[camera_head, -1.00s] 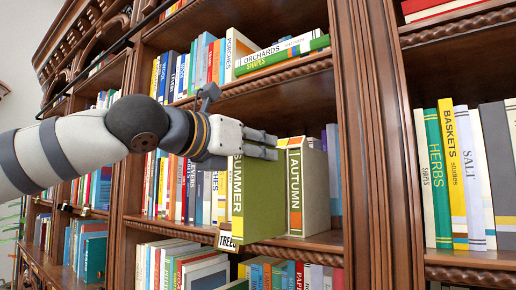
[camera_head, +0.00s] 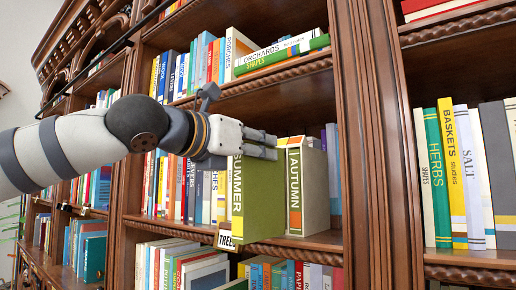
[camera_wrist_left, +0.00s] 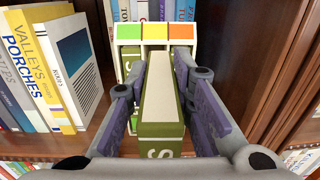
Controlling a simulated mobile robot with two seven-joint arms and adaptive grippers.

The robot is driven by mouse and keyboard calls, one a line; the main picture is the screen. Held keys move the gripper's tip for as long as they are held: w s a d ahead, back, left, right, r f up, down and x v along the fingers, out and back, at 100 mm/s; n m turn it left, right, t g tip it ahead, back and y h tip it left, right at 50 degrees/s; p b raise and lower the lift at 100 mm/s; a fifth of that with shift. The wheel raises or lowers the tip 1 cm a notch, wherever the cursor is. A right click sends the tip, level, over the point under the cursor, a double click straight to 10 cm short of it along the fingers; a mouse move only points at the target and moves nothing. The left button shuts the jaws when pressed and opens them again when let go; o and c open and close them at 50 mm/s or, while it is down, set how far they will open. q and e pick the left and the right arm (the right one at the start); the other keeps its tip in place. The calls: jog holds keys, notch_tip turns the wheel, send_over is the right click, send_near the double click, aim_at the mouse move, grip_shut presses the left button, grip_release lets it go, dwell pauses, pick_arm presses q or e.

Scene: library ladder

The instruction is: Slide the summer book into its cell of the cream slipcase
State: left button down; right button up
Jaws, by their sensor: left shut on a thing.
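The summer book (camera_head: 262,200) is green with SUMMER on its spine and stands upright, jutting out past the shelf's front edge. My left gripper (camera_head: 262,146) is shut on its upper part. In the left wrist view, the book (camera_wrist_left: 160,95) lies between my two fingers (camera_wrist_left: 158,100), its far end at the front of the cream slipcase (camera_wrist_left: 154,45). The slipcase has green, yellow and orange marks along its top. How far the book is inside a cell is hidden. The autumn book (camera_head: 294,190) stands in the slipcase (camera_head: 316,185) to the right. My right gripper is out of view.
Several upright books (camera_head: 190,190) fill the shelf to the left. A shelf board (camera_head: 285,85) runs above my gripper. A carved wooden upright (camera_head: 370,150) stands right of the slipcase. A TREES label (camera_head: 228,239) hangs at the shelf edge by the book.

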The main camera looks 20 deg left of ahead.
pick_arm(q)
jog(key=shift+w+d, duration=0.2)
jog(key=shift+w, duration=0.3)
dwell(2.1)
jog(key=shift+s+a, duration=0.1)
jog(key=shift+s, duration=0.2)
jog(key=shift+w+d+r, duration=0.15)
jog(key=shift+w+d, duration=0.1)
jog(key=shift+w, duration=0.35)
dwell(1.3)
jog(key=shift+s+a, duration=0.2)
jog(key=shift+s, duration=0.2)
jog(key=shift+d+t+y, duration=0.2)
jog(key=shift+t+y, duration=0.1)
jog(key=shift+y, duration=0.1)
dwell(0.6)
